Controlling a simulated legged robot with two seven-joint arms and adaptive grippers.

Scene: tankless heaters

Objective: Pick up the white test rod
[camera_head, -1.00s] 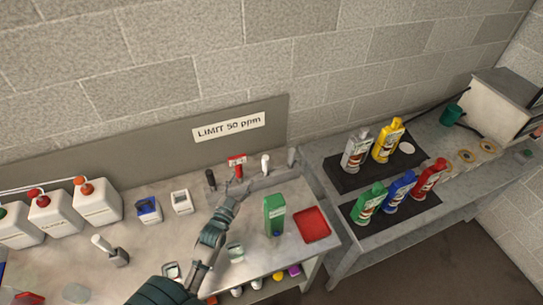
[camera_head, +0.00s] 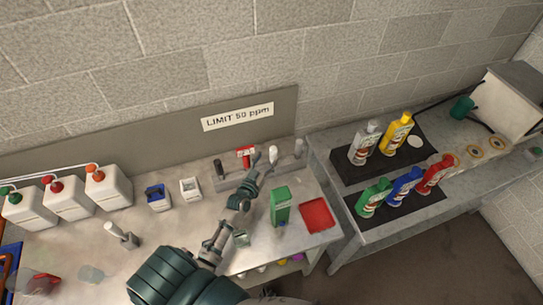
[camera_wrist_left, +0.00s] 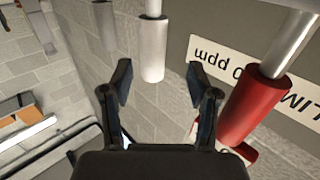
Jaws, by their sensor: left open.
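The white test rod (camera_head: 272,153) stands upright in a grey rack (camera_head: 234,181) at the back of the bench, between a red rod (camera_head: 245,154) and a grey rod (camera_head: 298,147). My left gripper (camera_head: 262,163) is open at the white rod. In the left wrist view, which looks upside down, the white rod (camera_wrist_left: 153,50) shows between the two spread fingers (camera_wrist_left: 158,72), with a gap on both sides. The red rod (camera_wrist_left: 250,105) is close outside the right-hand finger there. My right gripper is not in view.
A black rod (camera_head: 218,168) stands at the rack's left end. Several white canisters (camera_head: 110,187) stand at the left. The wall is close behind.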

